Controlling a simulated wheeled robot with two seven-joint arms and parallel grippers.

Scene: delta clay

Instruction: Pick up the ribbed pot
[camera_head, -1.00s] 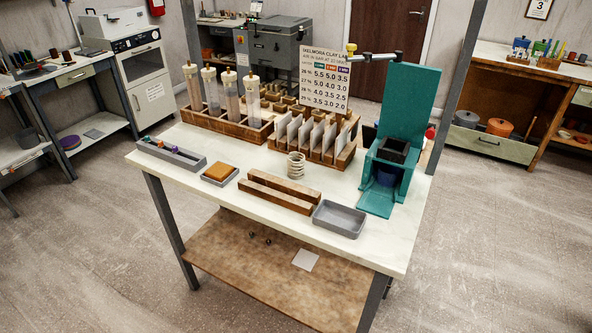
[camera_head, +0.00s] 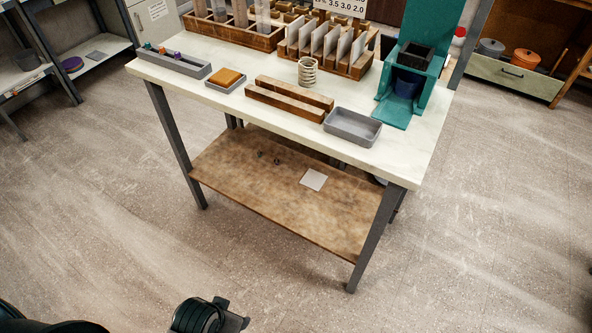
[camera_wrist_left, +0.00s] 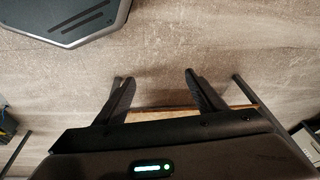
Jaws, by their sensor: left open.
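A small beige ribbed pot (camera_head: 307,71), shaped like stacked coils, stands upright on the white table (camera_head: 180,50) behind two wooden bars. My left gripper (camera_wrist_left: 163,95) is open and empty in the left wrist view, with floor between its fingers and a brown board edge beyond. In the head view a dark part of my arm (camera_head: 200,316) shows at the bottom, well below and apart from the table. The pot is not in the left wrist view. My right gripper is not in view.
Around the pot are the wooden bars (camera_head: 288,99), a grey tray (camera_head: 353,127), an orange block (camera_head: 226,77), a wooden rack with upright plates (camera_head: 325,65) and a teal press (camera_head: 432,60) holding a dark blue vessel. A brown lower shelf (camera_head: 260,190) spans the table legs. The floor in front is clear.

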